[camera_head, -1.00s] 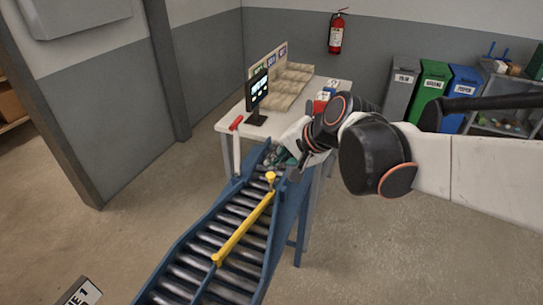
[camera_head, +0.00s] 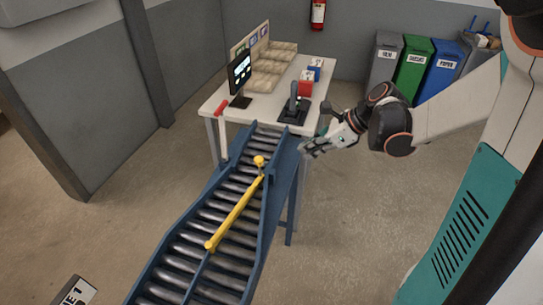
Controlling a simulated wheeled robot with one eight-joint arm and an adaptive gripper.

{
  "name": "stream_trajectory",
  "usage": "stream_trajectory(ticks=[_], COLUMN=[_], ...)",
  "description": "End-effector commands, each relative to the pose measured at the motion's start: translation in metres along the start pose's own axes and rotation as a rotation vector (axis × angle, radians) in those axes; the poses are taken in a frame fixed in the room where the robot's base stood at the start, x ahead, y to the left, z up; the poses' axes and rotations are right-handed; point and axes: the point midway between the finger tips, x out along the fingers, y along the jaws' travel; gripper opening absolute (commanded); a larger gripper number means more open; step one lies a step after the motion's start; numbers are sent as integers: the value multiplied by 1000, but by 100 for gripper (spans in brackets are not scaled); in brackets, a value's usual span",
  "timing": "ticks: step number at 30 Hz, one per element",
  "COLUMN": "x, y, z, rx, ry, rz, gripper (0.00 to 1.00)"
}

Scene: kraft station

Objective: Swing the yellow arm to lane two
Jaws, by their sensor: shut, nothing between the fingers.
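The yellow arm (camera_head: 234,215) lies diagonally over the grey rollers of a blue-framed conveyor (camera_head: 262,215). Its far end has a round yellow knob (camera_head: 259,161) near the conveyor's right rail. Its near end is by the middle of the rollers, where the conveyor widens. A lane sign (camera_head: 74,293) shows at the bottom left, cut off, with a "1" on it. No lane two sign is readable. My gripper (camera_head: 306,149) is shut and empty, to the right of the conveyor's far end, above and right of the yellow knob and apart from it.
A white table (camera_head: 215,105) stands at the conveyor's far end. It holds a monitor (camera_head: 240,75), a black stand (camera_head: 294,108), beige bins (camera_head: 270,68) and small red and blue boxes. A red-topped post (camera_head: 220,109) stands at its left corner. The floor right of the conveyor is clear.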

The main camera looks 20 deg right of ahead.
Motion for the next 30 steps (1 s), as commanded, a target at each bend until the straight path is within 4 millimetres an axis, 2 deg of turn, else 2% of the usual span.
stream_trajectory(ticks=[8, 13, 28, 30], x=[0, 12, 105, 113], y=[0, 0, 0, 1], z=[0, 0, -1, 8], rx=[-1, -3, -5, -5], ry=[0, 0, 0, 0], rz=[0, 0, 1, 1], gripper=[0, 0, 0, 0])
